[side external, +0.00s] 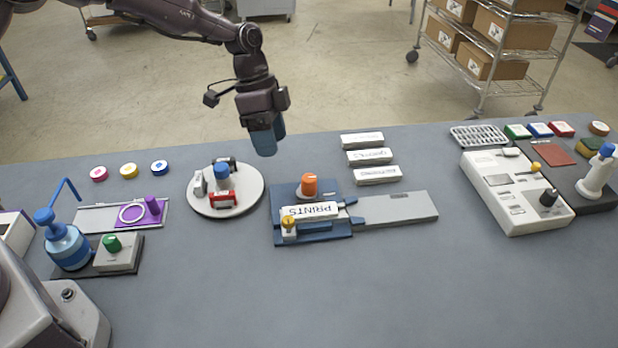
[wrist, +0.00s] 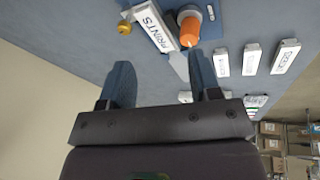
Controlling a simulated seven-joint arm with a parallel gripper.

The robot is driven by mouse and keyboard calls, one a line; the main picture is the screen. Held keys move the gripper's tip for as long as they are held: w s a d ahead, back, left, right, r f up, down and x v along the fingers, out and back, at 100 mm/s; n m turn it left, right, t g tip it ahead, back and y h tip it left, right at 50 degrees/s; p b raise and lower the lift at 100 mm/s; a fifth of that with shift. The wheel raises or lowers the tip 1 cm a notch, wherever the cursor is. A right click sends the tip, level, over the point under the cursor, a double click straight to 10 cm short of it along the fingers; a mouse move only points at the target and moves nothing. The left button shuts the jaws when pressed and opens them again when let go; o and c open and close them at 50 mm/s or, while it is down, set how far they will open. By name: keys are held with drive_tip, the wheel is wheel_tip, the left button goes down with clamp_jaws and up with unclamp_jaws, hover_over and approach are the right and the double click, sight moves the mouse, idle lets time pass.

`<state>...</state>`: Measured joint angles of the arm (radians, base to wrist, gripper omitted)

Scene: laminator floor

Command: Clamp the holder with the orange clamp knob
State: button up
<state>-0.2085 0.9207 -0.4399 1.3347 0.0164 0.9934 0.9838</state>
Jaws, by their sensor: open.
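The orange clamp knob (side external: 309,184) stands upright on the blue holder base (side external: 330,234). It also shows near the top of the wrist view (wrist: 189,32). A white label block reading PRINTS (side external: 312,211) sits in the holder in front of the knob. A small yellow knob (side external: 289,222) is at the holder's left front corner. My gripper (side external: 264,143) is above the table, behind and left of the holder, with blue fingers pointing down. In the wrist view my gripper (wrist: 163,82) has its fingers apart, with nothing between them. It is apart from the orange knob.
A round white turntable (side external: 239,208) with several small items stands left of the holder. Three white label blocks (side external: 369,157) lie behind it on the right. A grey plate (side external: 400,207) extends right from the holder. A white control unit (side external: 518,195) is further right. The front table is clear.

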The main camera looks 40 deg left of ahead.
sight(308, 177)
drive_tip(key=w+m+t+h, duration=0.1)
drive_tip(key=w+m, duration=0.4)
drive_tip(key=m, duration=0.1)
drive_tip(key=x, duration=1.2)
drive_tip(key=shift+s+d, duration=0.25)
drive_tip(key=shift+d, duration=0.05)
drive_tip(key=c, duration=0.9)
